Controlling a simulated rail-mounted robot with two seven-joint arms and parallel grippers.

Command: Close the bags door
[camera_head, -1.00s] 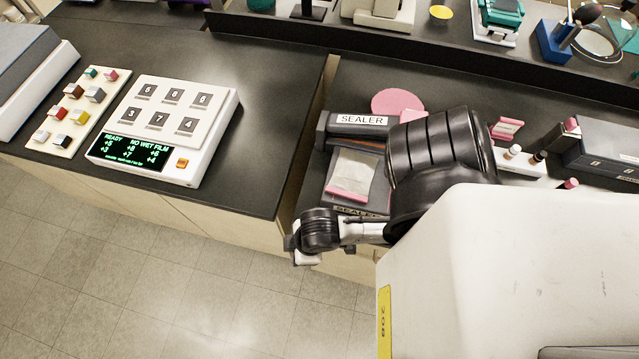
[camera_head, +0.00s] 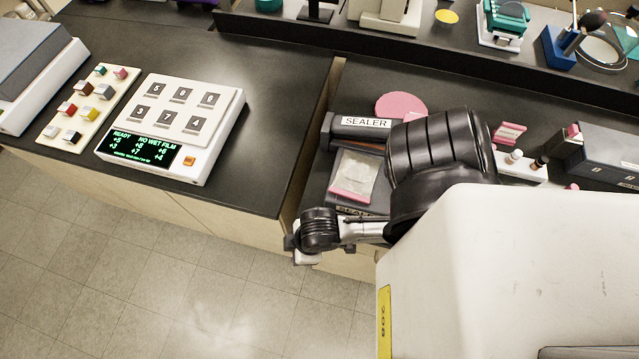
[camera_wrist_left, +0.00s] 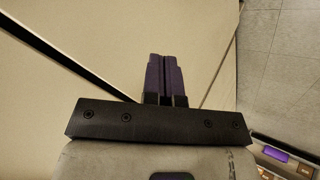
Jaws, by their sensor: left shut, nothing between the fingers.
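No door marked as the bags door can be read in either view. In the left wrist view my left gripper (camera_wrist_left: 165,78) has its purple fingers shut together with nothing between them. It is in front of plain beige panels (camera_wrist_left: 70,110); I cannot tell whether it touches them. A dark gap runs diagonally at the left, and a thin seam runs near the fingers. In the head view beige cabinet fronts (camera_head: 172,204) show under the black bench. One of my arms covers part of the right-hand cabinet front, and no fingertips are clear there. My right gripper is not seen.
A white keypad unit (camera_head: 165,140) and a tray of coloured blocks (camera_head: 57,128) are on the left bench. A sealer (camera_head: 350,130) and a pink disc (camera_head: 400,104) are on the right bench, near my arm. Tiled floor (camera_head: 150,300) is clear in front.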

